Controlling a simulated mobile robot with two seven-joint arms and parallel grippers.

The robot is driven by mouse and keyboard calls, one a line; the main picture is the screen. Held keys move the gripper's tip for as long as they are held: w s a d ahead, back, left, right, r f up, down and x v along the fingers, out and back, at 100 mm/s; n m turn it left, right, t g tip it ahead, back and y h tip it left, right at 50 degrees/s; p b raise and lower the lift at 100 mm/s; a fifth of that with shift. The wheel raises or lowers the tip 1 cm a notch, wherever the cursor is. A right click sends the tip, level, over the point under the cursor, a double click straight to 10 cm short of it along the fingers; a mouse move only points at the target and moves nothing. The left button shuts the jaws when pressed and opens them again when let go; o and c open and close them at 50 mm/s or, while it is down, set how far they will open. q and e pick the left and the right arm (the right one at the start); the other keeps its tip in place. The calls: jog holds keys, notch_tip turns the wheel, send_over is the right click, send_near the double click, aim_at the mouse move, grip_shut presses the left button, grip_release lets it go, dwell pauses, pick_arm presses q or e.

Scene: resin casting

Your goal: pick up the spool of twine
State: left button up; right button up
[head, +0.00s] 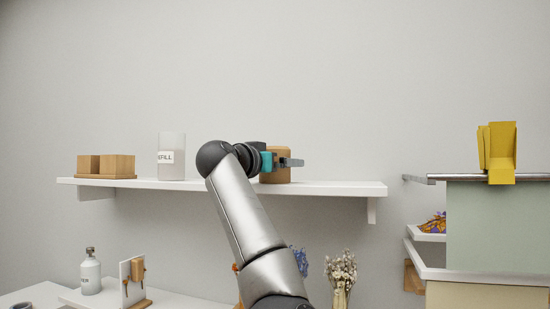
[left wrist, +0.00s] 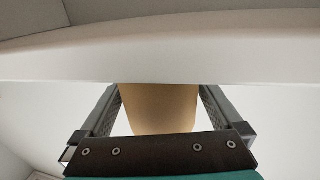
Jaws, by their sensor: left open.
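The spool of twine (head: 283,177) appears as a tan, rounded cylinder standing on the white wall shelf (head: 335,187), partly hidden behind my gripper. My left gripper (head: 291,162) is at the spool's height, in front of it in the head view. In the left wrist view the tan spool (left wrist: 158,108) lies between the two open fingers, with a light gap visible on each side lower down. Whether a finger touches it higher up I cannot tell. My right gripper is not in view.
On the same shelf, a white jar with a label (head: 172,158) and wooden blocks on a tray (head: 106,165) stand to the left. Dried flowers (head: 341,270) and a white bottle (head: 90,272) are below. A yellow object (head: 498,150) sits at right. The shelf's right end is clear.

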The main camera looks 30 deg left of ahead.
pick_arm(q)
jog(key=shift+w, duration=0.5)
jog(key=shift+c, duration=0.2)
jog(key=c, duration=1.1)
jog(key=shift+r, duration=0.1)
